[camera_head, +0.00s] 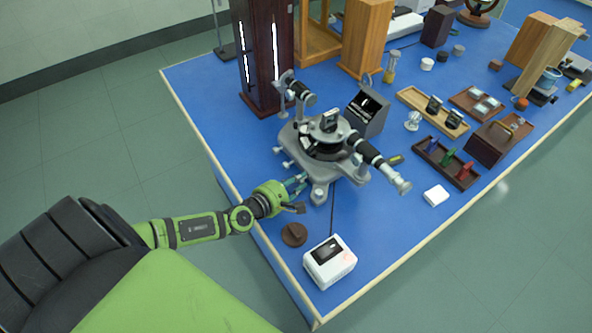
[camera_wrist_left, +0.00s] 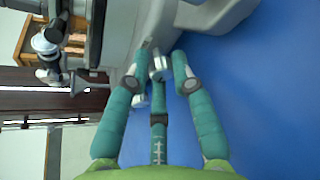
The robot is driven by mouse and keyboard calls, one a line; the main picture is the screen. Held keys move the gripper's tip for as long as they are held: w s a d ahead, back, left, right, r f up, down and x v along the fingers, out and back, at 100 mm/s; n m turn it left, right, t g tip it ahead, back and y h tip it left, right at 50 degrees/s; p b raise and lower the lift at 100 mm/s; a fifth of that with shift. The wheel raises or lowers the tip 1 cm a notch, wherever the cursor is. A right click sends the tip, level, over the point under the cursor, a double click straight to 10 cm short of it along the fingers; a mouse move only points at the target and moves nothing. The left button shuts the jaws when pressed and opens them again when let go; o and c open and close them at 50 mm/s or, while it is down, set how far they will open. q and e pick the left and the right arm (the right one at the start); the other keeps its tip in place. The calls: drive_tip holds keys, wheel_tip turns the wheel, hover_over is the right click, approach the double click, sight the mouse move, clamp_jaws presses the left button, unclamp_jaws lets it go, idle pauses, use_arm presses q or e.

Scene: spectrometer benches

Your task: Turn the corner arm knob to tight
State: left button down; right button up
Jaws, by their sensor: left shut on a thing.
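The spectrometer (camera_head: 318,148), a grey and black instrument with two telescope-like tubes, stands on the blue bench. My left gripper (camera_head: 299,184) reaches its near left corner from the bench edge. In the left wrist view, the teal fingers of my left gripper (camera_wrist_left: 163,64) are closed around a small silver knob (camera_wrist_left: 157,66) below the instrument's grey base (camera_wrist_left: 205,16). The fingers hide much of the knob. No mark that tells its turn can be read. In the head view the knob is hidden by the fingers. My right gripper is not in view.
A white box (camera_head: 329,263) with a dark display and a brown round disc (camera_head: 294,234) lie close to my left gripper. A dark wooden cabinet (camera_head: 263,50) stands behind the spectrometer. Trays and blocks fill the right side. Bare blue surface (camera_head: 400,245) lies front right.

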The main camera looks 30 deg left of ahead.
use_arm(q)
drive_tip(key=shift+d+r, duration=0.1)
drive_tip(key=c, duration=1.4)
unclamp_jaws()
drive_tip(key=shift+o, duration=0.2)
drive_tip(key=shift+s, duration=0.1)
drive_tip(key=shift+s, duration=0.2)
drive_tip(key=v, duration=1.1)
drive_tip(key=shift+s+r, duration=0.1)
drive_tip(key=shift+s, duration=0.1)
